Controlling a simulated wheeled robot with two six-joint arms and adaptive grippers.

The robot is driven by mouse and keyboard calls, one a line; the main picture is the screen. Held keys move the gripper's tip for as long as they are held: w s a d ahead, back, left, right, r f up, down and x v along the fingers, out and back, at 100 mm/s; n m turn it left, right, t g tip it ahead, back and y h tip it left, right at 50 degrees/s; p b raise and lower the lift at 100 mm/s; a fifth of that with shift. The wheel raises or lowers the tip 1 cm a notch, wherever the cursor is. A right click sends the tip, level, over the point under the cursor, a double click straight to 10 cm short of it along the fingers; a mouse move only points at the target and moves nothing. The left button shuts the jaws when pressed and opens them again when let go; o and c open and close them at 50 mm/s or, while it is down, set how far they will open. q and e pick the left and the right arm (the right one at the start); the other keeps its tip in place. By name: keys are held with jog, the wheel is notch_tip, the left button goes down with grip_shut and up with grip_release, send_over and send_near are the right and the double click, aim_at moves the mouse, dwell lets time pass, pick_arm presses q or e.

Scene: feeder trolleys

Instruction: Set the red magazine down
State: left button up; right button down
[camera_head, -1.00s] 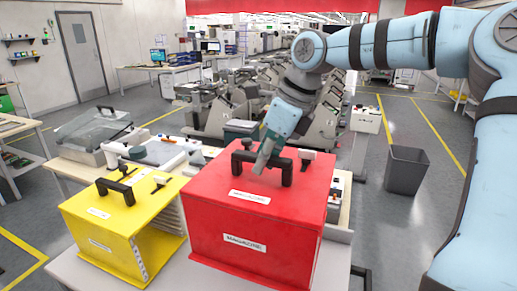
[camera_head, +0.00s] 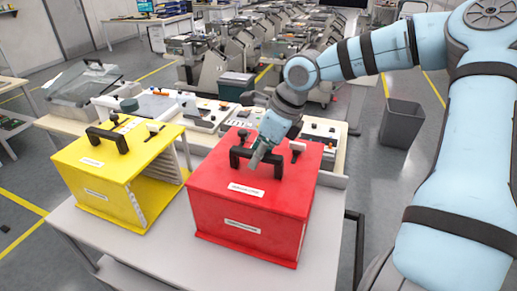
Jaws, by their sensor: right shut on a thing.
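The red magazine (camera_head: 220,213) is a box with a black handle and white labels, upright at the right part of the light grey table (camera_head: 165,238). My right gripper (camera_head: 258,158) reaches down from behind and is shut on the handle on its top. The magazine's lower edge appears at the tabletop, but I cannot tell whether it fully rests there. My left gripper is not in view.
A yellow magazine (camera_head: 98,195) stands on the same table, just left of the red one. Behind them is a bench (camera_head: 70,135) with devices. A dark bin (camera_head: 401,124) stands on the floor at the right. The table's front strip is clear.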

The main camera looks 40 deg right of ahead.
jog(key=c, duration=1.7)
grip_release()
jog(key=shift+o, duration=1.4)
jog(key=shift+s+a+r, duration=0.1)
jog(key=shift+s+a, duration=0.1)
jog(key=shift+s, duration=0.05)
jog(key=v, duration=1.2)
